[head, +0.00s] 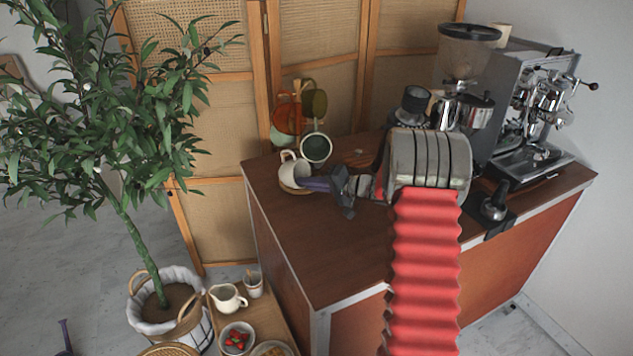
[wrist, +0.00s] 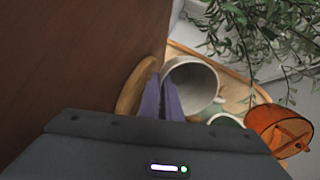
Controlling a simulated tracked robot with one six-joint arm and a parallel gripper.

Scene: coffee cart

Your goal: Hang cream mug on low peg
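The cream mug (head: 297,170) is on its side, its mouth toward my gripper and its handle on the upper side. It is at the counter's far left corner, over or against a round wooden disc (head: 287,188); whether they touch is unclear. My gripper (head: 312,184) is shut on the mug's rim. In the wrist view the purple fingers (wrist: 163,98) pinch the wall of the mug (wrist: 197,84), beside the disc (wrist: 131,88). The low peg is not clearly visible.
An espresso machine (head: 525,125) and grinder (head: 466,58) stand on the right of the brown counter (head: 330,245). A folding screen (head: 222,120) is behind. A potted plant (head: 150,230) and a low shelf with a jug (head: 228,298) are left. The counter's front middle is clear.

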